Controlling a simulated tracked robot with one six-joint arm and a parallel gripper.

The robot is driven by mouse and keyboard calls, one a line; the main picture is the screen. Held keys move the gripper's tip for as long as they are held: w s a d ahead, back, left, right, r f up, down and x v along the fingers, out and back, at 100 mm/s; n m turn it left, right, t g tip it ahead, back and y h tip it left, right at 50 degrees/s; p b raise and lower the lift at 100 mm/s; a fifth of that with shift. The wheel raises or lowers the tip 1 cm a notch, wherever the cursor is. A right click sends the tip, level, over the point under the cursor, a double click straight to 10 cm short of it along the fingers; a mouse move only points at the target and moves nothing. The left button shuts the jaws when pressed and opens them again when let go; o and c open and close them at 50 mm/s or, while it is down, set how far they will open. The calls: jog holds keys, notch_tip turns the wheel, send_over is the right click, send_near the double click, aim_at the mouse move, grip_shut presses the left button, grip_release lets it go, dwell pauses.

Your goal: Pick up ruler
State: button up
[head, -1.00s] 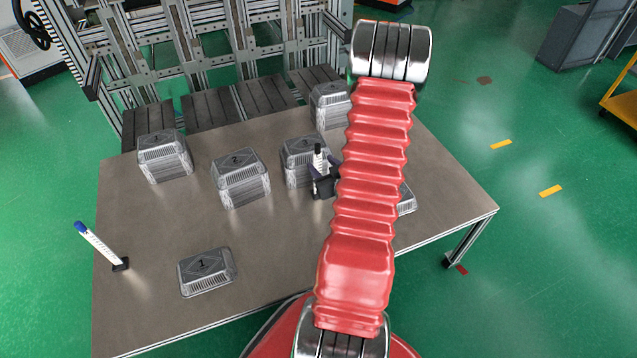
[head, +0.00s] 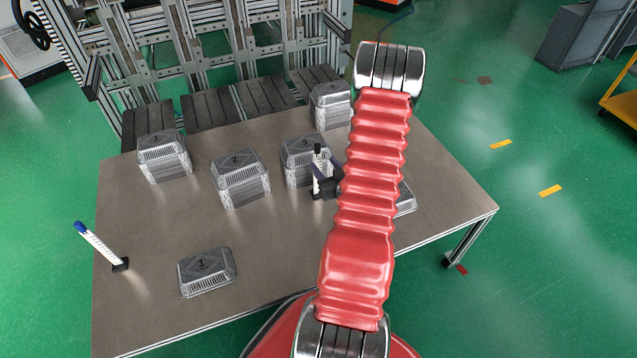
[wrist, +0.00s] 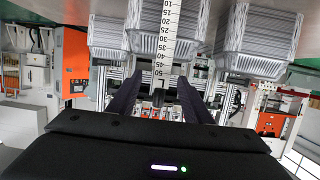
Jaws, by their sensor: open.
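A white ruler (head: 317,184) with a black top end stands upright in a black base near the middle of the table, in front of the tray stack marked 3. In the wrist view the ruler (wrist: 168,32), with black numbers, runs down between the fingers of my gripper (wrist: 157,98), which is open. In the head view the dark fingers of my gripper (head: 325,172) are around the ruler's upper part; my arm partly hides them. A second ruler (head: 98,244), white with a blue top, leans in a black base at the table's left.
Several stacks of foil trays stand on the table (head: 140,222), including stack 1 (head: 163,158), stack 2 (head: 240,180) and stack 3 (head: 301,165). A lone tray marked 1 (head: 206,272) lies at the front.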

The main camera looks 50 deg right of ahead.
aim_at(319, 159)
jog(key=shift+x, duration=2.2)
jog(key=shift+x, duration=2.65)
jog(key=shift+a+f, duration=0.1)
jog(key=shift+a, duration=0.1)
jog(key=shift+c, duration=0.7)
grip_shut()
